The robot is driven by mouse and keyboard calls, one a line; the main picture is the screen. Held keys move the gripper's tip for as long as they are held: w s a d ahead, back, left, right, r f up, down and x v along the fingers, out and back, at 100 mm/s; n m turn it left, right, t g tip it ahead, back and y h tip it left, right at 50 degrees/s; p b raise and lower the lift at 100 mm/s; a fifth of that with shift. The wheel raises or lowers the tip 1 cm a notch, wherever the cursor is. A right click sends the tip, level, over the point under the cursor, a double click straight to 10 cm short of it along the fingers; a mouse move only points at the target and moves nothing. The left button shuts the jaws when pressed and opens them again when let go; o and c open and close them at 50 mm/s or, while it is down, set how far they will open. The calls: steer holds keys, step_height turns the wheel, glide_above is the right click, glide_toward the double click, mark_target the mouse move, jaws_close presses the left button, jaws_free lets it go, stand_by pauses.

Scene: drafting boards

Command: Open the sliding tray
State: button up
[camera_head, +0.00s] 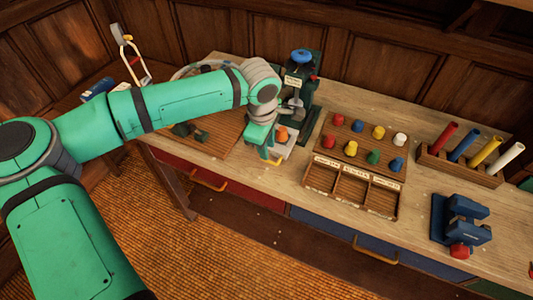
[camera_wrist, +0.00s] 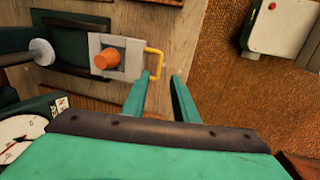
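The sliding tray is a pale grey plate (camera_wrist: 130,62) with an orange knob-like piece (camera_wrist: 107,58) on it and a yellow loop handle (camera_wrist: 159,62) at its right end. It sits at the foot of the dark green press (camera_head: 305,75) with a blue knob, and the orange piece (camera_head: 282,133) shows there too. My gripper (camera_wrist: 161,78) is open and empty. In the wrist view its fingertips lie to either side of the handle's lower end. I cannot tell whether they touch it. In the head view my gripper (camera_head: 268,152) partly hides the handle and tray.
A rack of coloured pegs (camera_head: 352,148) with an empty three-compartment box (camera_head: 350,190) stands right of the press. Farther right are a holder of coloured tubes (camera_head: 460,170) and a blue vise (camera_head: 462,222).

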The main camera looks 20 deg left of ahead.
steer(key=shift+s+d+r, duration=0.1)
steer(key=shift+s+r, duration=0.1)
steer(key=shift+r, duration=1.75)
